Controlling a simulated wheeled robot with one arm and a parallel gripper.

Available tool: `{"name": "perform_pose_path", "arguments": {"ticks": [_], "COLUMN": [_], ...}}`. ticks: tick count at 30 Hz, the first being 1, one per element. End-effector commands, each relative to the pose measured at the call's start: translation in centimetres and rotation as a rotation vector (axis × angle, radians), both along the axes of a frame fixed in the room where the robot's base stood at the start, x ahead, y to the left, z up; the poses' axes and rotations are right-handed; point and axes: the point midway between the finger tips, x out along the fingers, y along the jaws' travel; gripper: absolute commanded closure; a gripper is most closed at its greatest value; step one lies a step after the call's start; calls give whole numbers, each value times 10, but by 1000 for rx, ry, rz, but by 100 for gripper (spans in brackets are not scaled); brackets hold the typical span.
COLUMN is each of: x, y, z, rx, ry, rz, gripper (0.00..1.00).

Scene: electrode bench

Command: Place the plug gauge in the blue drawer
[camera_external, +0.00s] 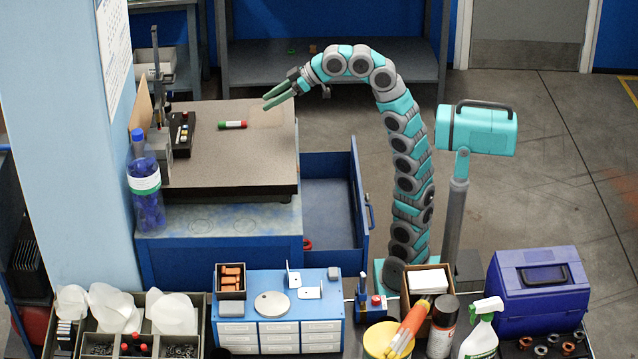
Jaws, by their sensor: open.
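The plug gauge (232,124), a small rod with green and red ends and a pale middle, appears to be the piece lying on the dark stone plate (255,165). The blue drawer (357,197) is pulled out to the right of the bench under the plate. Its grey floor is mostly bare, with a small red item (307,244) near its front left. My gripper (266,102) has green fingers and is open and empty. It is above the plate's right part, to the upper right of the gauge and apart from it.
A black box with coloured pieces (181,134) and a measuring stand (157,80) are at the plate's left. A blue-capped bottle (146,185) stands at the front left. A crowded front bench holds a small drawer cabinet (279,325) and a blue toolbox (540,290).

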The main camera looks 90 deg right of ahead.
Motion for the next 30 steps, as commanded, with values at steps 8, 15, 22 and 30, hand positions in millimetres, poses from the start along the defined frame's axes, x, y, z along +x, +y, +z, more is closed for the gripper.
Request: {"name": "perform_pose_path", "arguments": {"ticks": [8,15,22,30], "x": [-5,-5,-3,10], "y": [0,0,2,3], "z": [4,4,1,-8], "rx": [-1,-1,-1,2], "ry": [-2,-1,-2,-4], "rz": [0,0,7,14], "gripper": [39,39,39,39]}}
